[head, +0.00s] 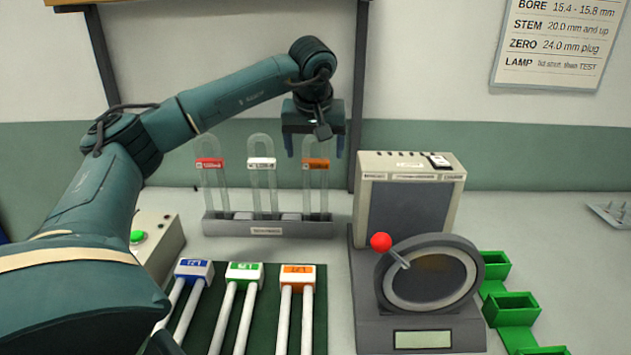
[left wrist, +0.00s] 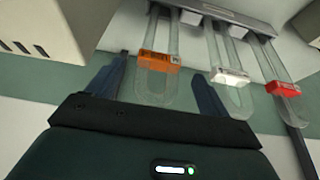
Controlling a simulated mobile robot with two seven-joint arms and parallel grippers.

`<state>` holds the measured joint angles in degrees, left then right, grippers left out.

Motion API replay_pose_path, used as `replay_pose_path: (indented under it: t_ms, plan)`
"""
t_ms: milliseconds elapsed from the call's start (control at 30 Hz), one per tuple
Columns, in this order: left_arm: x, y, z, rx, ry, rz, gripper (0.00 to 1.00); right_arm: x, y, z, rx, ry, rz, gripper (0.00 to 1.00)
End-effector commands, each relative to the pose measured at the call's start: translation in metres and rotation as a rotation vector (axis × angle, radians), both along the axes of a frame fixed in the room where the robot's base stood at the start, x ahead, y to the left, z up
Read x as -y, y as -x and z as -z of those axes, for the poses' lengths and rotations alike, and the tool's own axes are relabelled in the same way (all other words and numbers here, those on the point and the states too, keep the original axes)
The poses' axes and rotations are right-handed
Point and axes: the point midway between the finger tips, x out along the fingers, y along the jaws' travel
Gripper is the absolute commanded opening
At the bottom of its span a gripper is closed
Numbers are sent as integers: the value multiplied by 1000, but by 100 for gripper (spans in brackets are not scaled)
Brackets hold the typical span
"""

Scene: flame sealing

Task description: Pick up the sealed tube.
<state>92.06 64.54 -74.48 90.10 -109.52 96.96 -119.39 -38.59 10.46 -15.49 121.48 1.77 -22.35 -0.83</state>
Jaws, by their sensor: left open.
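Three clear glass tubes with rounded tops stand upright in a grey rack (head: 268,230). They carry a red label (head: 209,163), a white label (head: 262,163) and an orange label (head: 316,164). I cannot tell by sight which is the sealed tube. My left gripper (head: 315,148) is open above the orange-labelled tube, fingers pointing down. In the left wrist view my left gripper (left wrist: 162,72) has the orange-labelled tube (left wrist: 156,84) between its spread fingers, with gaps at both sides. The white-labelled tube (left wrist: 229,76) is just outside the right finger. My right gripper is not in view.
A device with a round dial (head: 430,278) and red knob (head: 381,242) stands right of the rack, before a beige box (head: 408,205). Green trays (head: 512,308) lie at right. Handled tools with blue, green and orange heads (head: 298,276) lie on a dark mat in front.

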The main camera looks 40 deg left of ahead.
Motion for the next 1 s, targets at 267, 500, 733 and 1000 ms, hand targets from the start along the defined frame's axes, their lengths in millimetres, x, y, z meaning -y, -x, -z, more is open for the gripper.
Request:
replay_pose_path:
  t_ms: [267,500,733,1000]
  plan:
    - [-7,-9,25,-1,1,0,80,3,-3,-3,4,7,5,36]
    - [-7,-9,26,1,1,0,77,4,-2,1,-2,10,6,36]
    - [-6,-9,25,0,0,1,58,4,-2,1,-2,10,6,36]
    - [-6,-9,25,0,0,1,36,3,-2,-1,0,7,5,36]
